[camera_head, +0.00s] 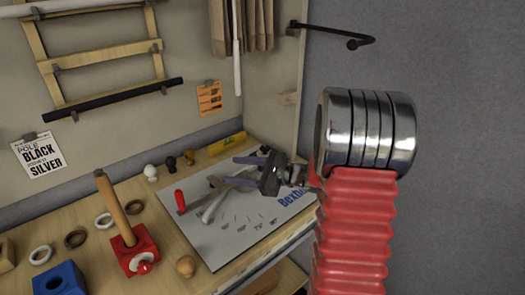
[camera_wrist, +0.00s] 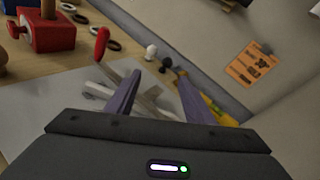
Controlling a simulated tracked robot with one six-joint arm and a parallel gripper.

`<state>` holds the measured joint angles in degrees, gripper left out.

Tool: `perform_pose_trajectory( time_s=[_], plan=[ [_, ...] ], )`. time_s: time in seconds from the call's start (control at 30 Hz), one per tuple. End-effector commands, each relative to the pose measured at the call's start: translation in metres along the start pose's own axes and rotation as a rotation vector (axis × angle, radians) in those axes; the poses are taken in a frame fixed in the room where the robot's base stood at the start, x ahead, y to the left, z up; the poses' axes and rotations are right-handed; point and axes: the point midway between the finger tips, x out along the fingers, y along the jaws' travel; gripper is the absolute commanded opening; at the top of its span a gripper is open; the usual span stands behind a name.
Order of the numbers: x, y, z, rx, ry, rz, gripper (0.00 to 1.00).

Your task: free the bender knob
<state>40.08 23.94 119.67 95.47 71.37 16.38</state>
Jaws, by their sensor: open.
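A metal bender (camera_head: 215,207) lies on a white printed sheet (camera_head: 228,240) on the table; its pale arms also show in the wrist view (camera_wrist: 97,90). A red knob or grip (camera_head: 180,201) stands up at its left end and shows upper left of my fingers in the wrist view (camera_wrist: 102,42). My gripper (camera_head: 236,170) has purple fingers and hangs over the bender, pointing left in the head view. In the wrist view the fingers (camera_wrist: 159,77) are apart, with no object clearly held between them. They hide part of the bender, and I cannot tell whether they touch it.
A red block with a wooden handle (camera_head: 122,215), a blue block (camera_head: 61,281) and several rings stand left. Small white (camera_head: 151,172), black (camera_head: 171,162) and tan (camera_head: 189,157) knobs line the back. A yellow level (camera_head: 226,143) lies by the back wall.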

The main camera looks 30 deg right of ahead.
Motion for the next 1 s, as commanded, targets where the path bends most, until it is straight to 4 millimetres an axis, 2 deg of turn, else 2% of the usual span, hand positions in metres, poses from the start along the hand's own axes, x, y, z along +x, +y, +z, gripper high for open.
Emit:
perform_pose_trajectory(
  time_s=[0.03, 0.2, 0.3, 0.43, 0.6, 1.0],
  plan=[
    [-0.007, -0.016, -0.018, 0.055, -0.008, -0.057, 0.48],
    [-0.035, -0.068, -0.072, 0.218, -0.049, -0.259, 0.48],
    [-0.057, -0.093, -0.104, 0.298, -0.072, -0.373, 0.48],
    [-0.08, -0.115, -0.136, 0.372, -0.094, -0.483, 0.48],
    [-0.094, -0.125, -0.152, 0.406, -0.107, -0.543, 0.48],
    [-0.091, -0.126, -0.152, 0.405, -0.107, -0.542, 0.48]
  ],
)
